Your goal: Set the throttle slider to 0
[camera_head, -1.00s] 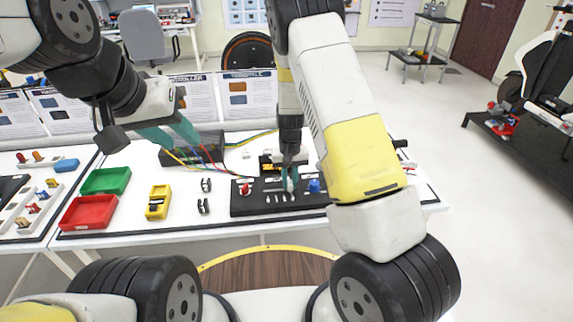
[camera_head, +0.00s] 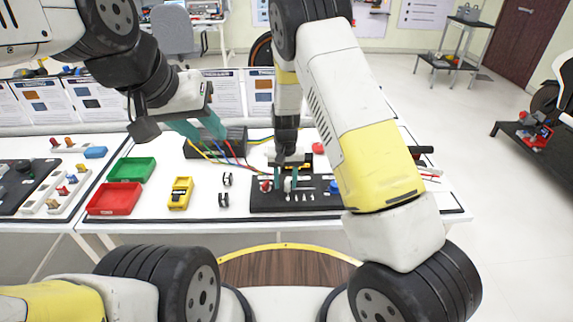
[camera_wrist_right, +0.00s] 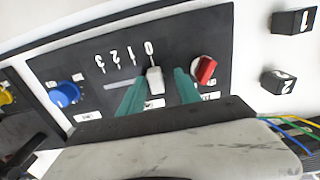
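The throttle slider's white handle (camera_wrist_right: 154,82) stands in the right wrist view just below the printed 0, at the right end of its pale slot; the marks 1, 2 and 3 run leftward. My right gripper (camera_wrist_right: 160,82) has its teal fingers apart, one on each side of the handle. The left finger is very near it, and whether it touches is unclear; a gap shows to the right finger. In the head view the right gripper (camera_head: 286,182) is down at the black panel (camera_head: 262,207). My left gripper (camera_head: 199,130) is open and empty above the table.
A red knob (camera_wrist_right: 204,69) sits close beside the right finger. A blue knob (camera_wrist_right: 65,94) is at the panel's other end.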

